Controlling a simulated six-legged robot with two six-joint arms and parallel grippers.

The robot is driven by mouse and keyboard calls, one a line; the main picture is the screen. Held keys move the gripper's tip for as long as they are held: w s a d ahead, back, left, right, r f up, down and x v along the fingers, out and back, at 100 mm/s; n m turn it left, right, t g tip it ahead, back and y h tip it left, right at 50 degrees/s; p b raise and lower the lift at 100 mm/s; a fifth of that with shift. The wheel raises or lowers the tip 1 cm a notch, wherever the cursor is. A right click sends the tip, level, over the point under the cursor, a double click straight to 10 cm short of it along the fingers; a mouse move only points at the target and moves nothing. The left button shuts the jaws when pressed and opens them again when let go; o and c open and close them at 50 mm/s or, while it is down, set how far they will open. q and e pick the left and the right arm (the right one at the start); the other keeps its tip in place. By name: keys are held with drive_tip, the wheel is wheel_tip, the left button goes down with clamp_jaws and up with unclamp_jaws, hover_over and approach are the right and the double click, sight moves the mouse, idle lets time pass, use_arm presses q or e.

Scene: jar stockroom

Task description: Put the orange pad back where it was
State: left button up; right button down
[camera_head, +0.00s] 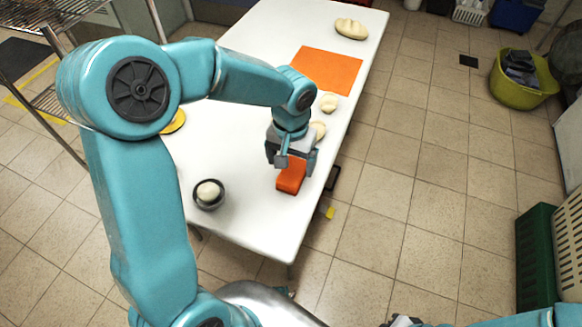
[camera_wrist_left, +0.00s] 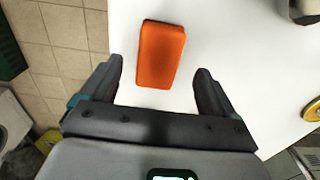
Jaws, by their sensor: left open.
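The orange pad (camera_head: 291,177) is a small thick block lying on the white table near its right edge. In the wrist view the pad (camera_wrist_left: 161,54) lies just ahead of the fingers, between their lines. My left gripper (camera_head: 290,162) is open and points down above the pad, hiding part of it in the head view. In the wrist view the gap between its fingers (camera_wrist_left: 157,76) is empty at the palm. A wider, flat orange mat (camera_head: 326,70) lies farther back on the table. Of my right arm, only pieces show at the bottom edge; its jaws are not clear.
A dark bowl with a pale bun (camera_head: 208,194) stands at the table's near left. Two pale buns (camera_head: 329,102) lie behind my left gripper, and a loaf (camera_head: 351,29) at the far end. A yellow plate (camera_head: 176,121) is partly behind my arm. The table front (camera_head: 255,220) is clear.

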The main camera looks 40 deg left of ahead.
sight(291, 173)
use_arm(q)
wheel_tip(291, 173, up, 8)
drive_tip(key=shift+f+p, duration=0.2)
drive_tip(key=shift+p, duration=0.2)
use_arm(e)
drive_tip(key=shift+r, duration=0.55)
